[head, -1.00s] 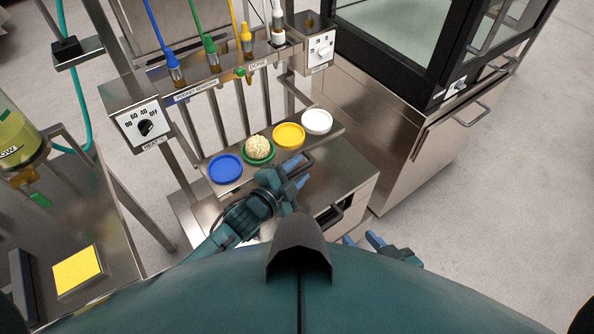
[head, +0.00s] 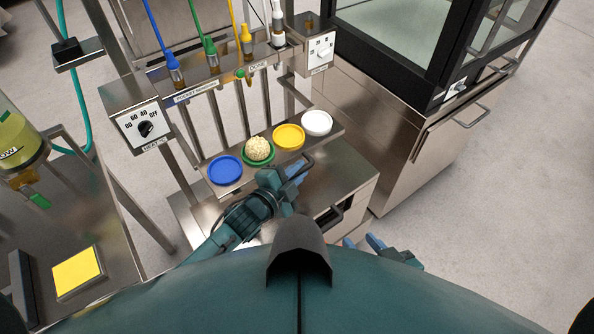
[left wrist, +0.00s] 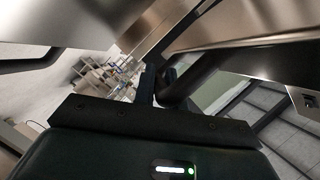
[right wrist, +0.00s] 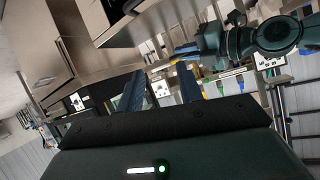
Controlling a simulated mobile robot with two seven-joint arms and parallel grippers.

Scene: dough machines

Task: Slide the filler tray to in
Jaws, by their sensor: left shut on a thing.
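The filler tray (head: 232,186) is a steel slab on the filler machine's bench, lying in front of and below the nozzle row. It carries a blue plate (head: 225,170), a green plate (head: 246,163) with a pale dough ball (head: 258,149), a yellow plate (head: 289,136) and a white plate (head: 317,122). My left gripper (head: 294,176) is shut on the tray's dark handle (head: 307,163) at the near edge. The left wrist view shows the dark bar (left wrist: 183,86) at the fingers. My right gripper (head: 362,241) is open and empty, apart from the machine.
Blue, green, yellow and white nozzles hang from the rail (head: 205,83) behind the tray. A heat dial box (head: 144,124) stands left, another dial box (head: 320,50) right. A glass-fronted cabinet (head: 400,130) stands at right.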

